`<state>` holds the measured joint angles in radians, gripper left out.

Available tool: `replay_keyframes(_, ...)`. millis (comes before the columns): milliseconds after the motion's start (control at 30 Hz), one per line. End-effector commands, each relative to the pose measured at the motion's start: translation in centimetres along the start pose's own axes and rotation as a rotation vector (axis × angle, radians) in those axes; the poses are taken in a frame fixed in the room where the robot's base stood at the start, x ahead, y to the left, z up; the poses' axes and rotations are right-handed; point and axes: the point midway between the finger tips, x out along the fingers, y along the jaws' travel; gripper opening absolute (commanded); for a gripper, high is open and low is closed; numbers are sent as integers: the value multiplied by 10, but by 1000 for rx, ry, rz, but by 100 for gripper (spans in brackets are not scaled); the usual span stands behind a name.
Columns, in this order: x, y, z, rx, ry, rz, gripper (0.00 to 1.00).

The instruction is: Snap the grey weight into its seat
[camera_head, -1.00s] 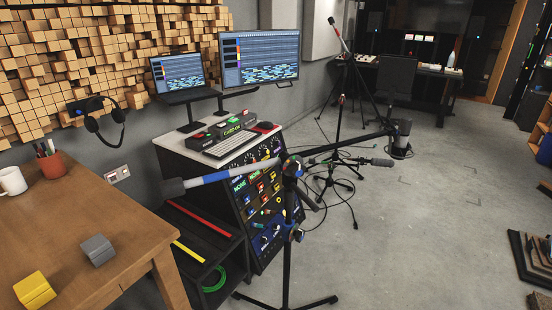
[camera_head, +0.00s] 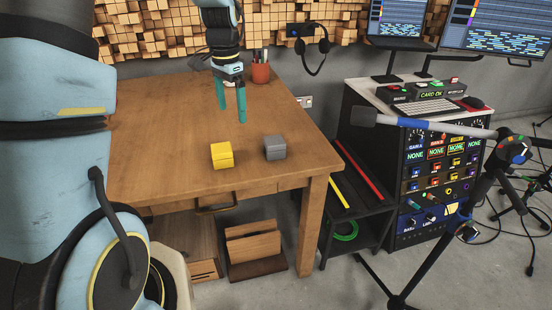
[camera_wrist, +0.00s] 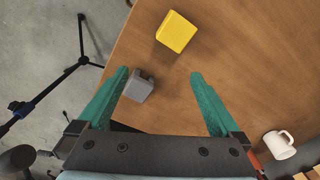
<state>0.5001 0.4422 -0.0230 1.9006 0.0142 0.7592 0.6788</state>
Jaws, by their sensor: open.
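The grey weight (camera_head: 275,148) is a small block on the wooden table (camera_head: 170,120), near its right edge. It also shows in the wrist view (camera_wrist: 139,87), beside the tip of the left-hand finger. A yellow block (camera_head: 222,155) lies to its left on the table. My gripper (camera_head: 232,119) is open and empty, with two teal fingers pointing down above the table, behind and left of the grey weight. In the wrist view the fingers (camera_wrist: 160,72) are spread wide with nothing between the tips. A microphone stand with a blue-banded boom (camera_head: 425,126) stands right of the table. I cannot make out which part is the seat.
A red pen cup (camera_head: 260,73) stands at the table's back. A white mug (camera_wrist: 279,145) shows in the wrist view. A low black shelf (camera_head: 352,200) and a rack of knobs (camera_head: 440,185) stand right of the table. The table's left part is clear.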

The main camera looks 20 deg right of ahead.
Motion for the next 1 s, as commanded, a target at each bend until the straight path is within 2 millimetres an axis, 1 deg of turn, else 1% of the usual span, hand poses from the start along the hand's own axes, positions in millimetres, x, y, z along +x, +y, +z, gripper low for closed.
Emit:
replay_keyframes(33,22,8,-31,117,-6,8,100)
replay_keyframes(100,33,17,-63,257,-14,18,100)
replay_keyframes(200,43,29,-94,397,-20,26,100)
replay_keyframes(300,48,36,-108,468,-25,32,100)
replay_keyframes(433,61,38,-111,489,-28,35,100)
replay_keyframes(600,87,39,-110,486,-27,35,100)
replay_keyframes(700,97,39,-110,485,-26,34,100)
replay_keyframes(867,107,41,-108,484,-27,35,100)
replay_keyframes(1000,126,45,-106,485,-28,35,100)
